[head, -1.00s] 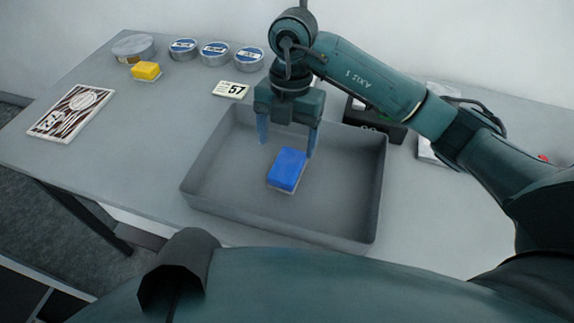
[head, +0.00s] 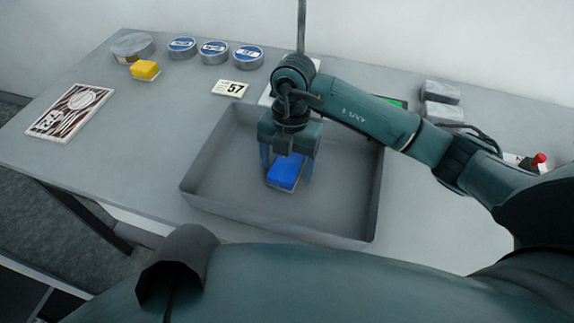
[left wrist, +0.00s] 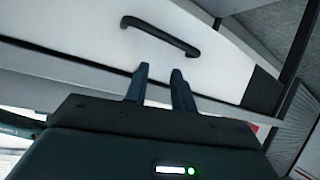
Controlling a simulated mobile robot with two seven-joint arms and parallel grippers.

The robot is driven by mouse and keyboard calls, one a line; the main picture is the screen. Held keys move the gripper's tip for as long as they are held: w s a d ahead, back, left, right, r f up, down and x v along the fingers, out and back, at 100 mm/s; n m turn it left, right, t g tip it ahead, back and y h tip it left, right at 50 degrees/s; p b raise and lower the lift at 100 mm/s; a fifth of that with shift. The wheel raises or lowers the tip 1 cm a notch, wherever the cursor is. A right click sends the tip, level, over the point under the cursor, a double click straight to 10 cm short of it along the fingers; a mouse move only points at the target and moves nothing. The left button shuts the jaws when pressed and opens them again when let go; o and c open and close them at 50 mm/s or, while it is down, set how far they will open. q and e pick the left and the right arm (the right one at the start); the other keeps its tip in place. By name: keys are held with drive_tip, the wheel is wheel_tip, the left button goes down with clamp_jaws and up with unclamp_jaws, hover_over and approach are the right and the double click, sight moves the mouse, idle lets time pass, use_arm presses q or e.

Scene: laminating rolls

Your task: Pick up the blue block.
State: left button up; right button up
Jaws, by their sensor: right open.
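The blue block (head: 284,175) lies in the grey tray (head: 225,205), near its middle; its underside has a pale edge. My right gripper (head: 287,174) is open above it, pointing down, with one finger at each side of the block. The gripper body hides the block's far end, and I cannot tell whether the fingers touch it. My left gripper shows only in the left wrist view (left wrist: 158,75), its two fingers apart with nothing between them, in front of a white panel with a dark handle.
The tray's walls surround the block. A yellow block (head: 145,70), several round tins (head: 214,52), a "57" card (head: 230,88) and a patterned sheet (head: 70,112) lie left of or behind the tray. Grey blocks (head: 441,93) and a red button (head: 540,158) are at the right.

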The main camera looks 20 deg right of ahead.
sight(287, 162)
drive_tip(key=shift+f, duration=0.15)
drive_tip(key=shift+c, duration=0.5)
drive_tip(key=c, duration=1)
wheel_tip(287, 162, up, 10)
drive_tip(key=shift+r, duration=0.2)
drive_tip(key=o, duration=0.4)
drive_tip(key=shift+c, duration=1.4)
